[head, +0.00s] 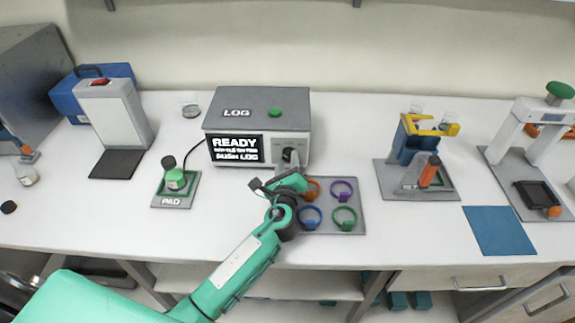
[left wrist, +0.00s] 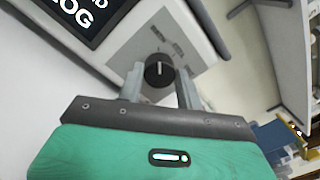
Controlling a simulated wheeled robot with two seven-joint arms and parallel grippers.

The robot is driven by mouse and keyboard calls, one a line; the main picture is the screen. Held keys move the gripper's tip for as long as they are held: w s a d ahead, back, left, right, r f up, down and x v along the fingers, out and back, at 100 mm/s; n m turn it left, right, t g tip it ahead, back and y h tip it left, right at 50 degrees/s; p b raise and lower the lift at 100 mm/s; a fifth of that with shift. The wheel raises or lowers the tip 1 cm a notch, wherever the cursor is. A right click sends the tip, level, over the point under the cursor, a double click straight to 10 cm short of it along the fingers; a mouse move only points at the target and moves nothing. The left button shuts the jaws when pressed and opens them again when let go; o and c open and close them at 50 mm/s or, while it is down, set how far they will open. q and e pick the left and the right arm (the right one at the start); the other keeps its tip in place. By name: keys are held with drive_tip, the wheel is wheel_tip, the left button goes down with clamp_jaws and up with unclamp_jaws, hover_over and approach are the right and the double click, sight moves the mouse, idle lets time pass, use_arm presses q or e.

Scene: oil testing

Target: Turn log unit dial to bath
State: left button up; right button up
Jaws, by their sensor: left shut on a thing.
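The log unit (head: 257,110) is a grey box at the back middle of the bench. Its dark screen (head: 236,148) reads READY and PUSH LOG, and a green button (head: 275,112) is on top. Its black dial (left wrist: 159,71) with a white pointer line is on the front panel, and several small labels are beside it, too small to read. My left gripper (head: 287,165) is at the panel. In the left wrist view its fingers (left wrist: 160,80) are on both sides of the dial, shut on it. My right gripper is not in view.
A grey tray (head: 358,183) with several coloured rings lies just right of my left gripper. A blue and yellow stand (head: 416,150) and a blue mat (head: 498,230) are at the right.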

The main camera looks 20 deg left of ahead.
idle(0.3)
use_arm(q)
drive_tip(key=o, duration=1)
drive_tip(key=b+v, duration=0.3)
drive_tip(key=v, duration=1)
drive_tip(key=shift+s+d+f, duration=0.1)
drive_tip(key=shift+s+f, duration=0.05)
drive_tip(key=shift+s, duration=0.25)
